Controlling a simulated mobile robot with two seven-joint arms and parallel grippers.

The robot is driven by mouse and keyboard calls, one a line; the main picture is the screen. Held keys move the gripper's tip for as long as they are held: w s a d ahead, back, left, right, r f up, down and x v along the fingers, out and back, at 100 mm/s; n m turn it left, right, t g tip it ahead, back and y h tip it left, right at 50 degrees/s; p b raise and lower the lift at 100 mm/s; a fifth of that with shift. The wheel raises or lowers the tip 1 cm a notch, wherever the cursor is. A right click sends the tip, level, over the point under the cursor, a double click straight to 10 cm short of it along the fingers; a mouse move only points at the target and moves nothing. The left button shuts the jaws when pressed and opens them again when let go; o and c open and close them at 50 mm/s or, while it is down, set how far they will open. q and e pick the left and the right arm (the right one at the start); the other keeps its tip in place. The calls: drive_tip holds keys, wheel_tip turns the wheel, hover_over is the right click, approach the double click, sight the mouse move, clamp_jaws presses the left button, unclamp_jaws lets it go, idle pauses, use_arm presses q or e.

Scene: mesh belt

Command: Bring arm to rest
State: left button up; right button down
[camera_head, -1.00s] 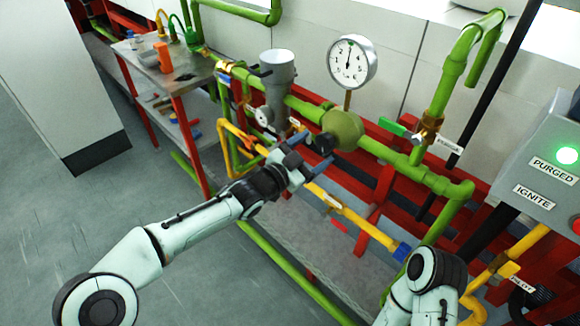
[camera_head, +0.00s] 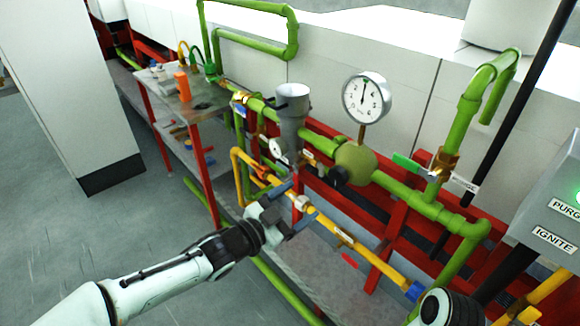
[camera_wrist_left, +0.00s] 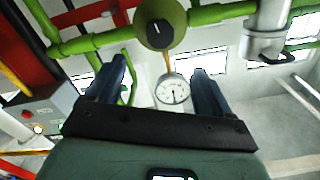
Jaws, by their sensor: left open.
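My left gripper (camera_head: 291,208) is in front of the yellow pipe, below the round green regulator (camera_head: 355,163) with its black knob. Its two dark fingers are apart with nothing between them. In the left wrist view, the open fingers (camera_wrist_left: 160,85) point toward the wall, with the pressure gauge (camera_wrist_left: 173,90) seen in the gap beyond them and the regulator (camera_wrist_left: 160,22) above. Part of my other arm shows at the bottom right of the head view, but its gripper is outside the picture.
A yellow pipe (camera_head: 330,228) and green pipes (camera_head: 398,188) run along a red frame close to the gripper. A metal bench (camera_head: 205,103) with small items stands at the back left. A grey control box (camera_head: 555,205) is at the right. Grey floor lies open at left.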

use_arm(q)
drive_tip(key=s+a+f+n+g+y+p, duration=0.1)
drive_tip(key=s+a+f+n+y+p, duration=0.2)
drive_tip(key=f, duration=0.7)
drive_tip(key=s+a+f+n+g+y+p, duration=0.25)
drive_tip(key=a+f+n, duration=0.2)
drive_tip(key=f, duration=0.55)
drive_tip(key=s+a+f+n+g+y+p, duration=0.15)
drive_tip(key=s+f+n, duration=0.3)
drive_tip(key=f, duration=0.55)
drive_tip(key=s+a+f+n+g+y+p, duration=0.1)
drive_tip(key=s+a+f+n+g, duration=0.1)
drive_tip(key=s, duration=0.6)
drive_tip(key=s+a+f+n+g+y+p, duration=0.1)
drive_tip(key=s+a+f+n+g+p, duration=0.1)
drive_tip(key=s, duration=0.6)
drive_tip(key=s+a+f+n+g+y+p, duration=0.1)
drive_tip(key=s+a+f+n+g, duration=0.2)
drive_tip(key=s+f, duration=0.2)
drive_tip(key=s, duration=0.3)
drive_tip(key=shift+s+a+f+y, duration=0.3)
drive_tip(key=shift+s+a+f, duration=0.05)
drive_tip(key=shift+s+a, duration=0.05)
drive_tip(key=c, duration=0.7)
drive_tip(key=shift+w+d, duration=0.1)
drive_tip(key=shift+w, duration=0.05)
